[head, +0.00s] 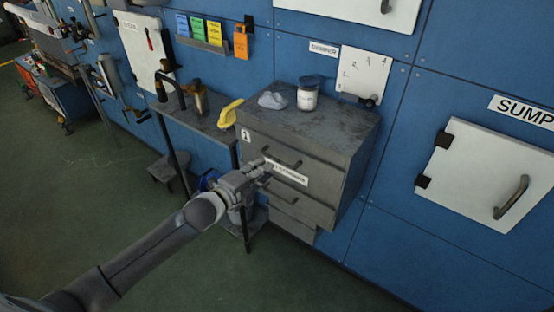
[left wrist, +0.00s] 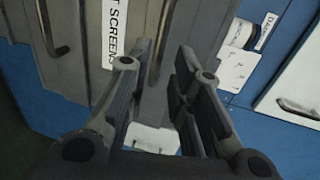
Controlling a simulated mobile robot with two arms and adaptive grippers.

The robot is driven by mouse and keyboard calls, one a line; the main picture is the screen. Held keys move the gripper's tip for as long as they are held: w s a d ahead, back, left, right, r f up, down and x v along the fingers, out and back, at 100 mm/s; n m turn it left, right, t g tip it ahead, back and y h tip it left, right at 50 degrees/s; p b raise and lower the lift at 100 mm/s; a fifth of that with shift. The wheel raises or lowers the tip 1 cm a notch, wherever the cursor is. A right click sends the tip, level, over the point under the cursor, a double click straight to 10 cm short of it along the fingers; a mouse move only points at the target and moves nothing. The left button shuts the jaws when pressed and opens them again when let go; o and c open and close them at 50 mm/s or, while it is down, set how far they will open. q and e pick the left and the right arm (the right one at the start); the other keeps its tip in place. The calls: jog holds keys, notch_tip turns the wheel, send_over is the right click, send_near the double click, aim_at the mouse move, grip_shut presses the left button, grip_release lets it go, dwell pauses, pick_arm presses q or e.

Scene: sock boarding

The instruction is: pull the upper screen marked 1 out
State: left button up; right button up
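A grey cabinet (head: 325,134) carries two stacked screen fronts, with a "1" tag at the upper left. The upper screen (head: 262,148) looks closed and has a dark bar handle (head: 284,163). In the left wrist view this handle (left wrist: 166,30) shows between and beyond my finger tips. My left gripper (head: 266,172) is in front of the cabinet near the handle, with its fingers apart; they show open in the left wrist view (left wrist: 160,75). I cannot tell whether they touch the handle. The lower handle (left wrist: 50,30) shows at left there. My right gripper is not in view.
A white jar with a blue lid (head: 307,93) and a grey cloth-like lump (head: 272,100) sit on the cabinet. A yellow object (head: 230,113) lies on the side table (head: 203,124). A white hatch (head: 487,175) is on the blue wall at right. Floor in front is clear.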

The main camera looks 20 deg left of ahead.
aim_at(276, 161)
pick_arm(q)
jog(key=x, duration=0.8)
jog(key=shift+p, duration=0.4)
grip_shut()
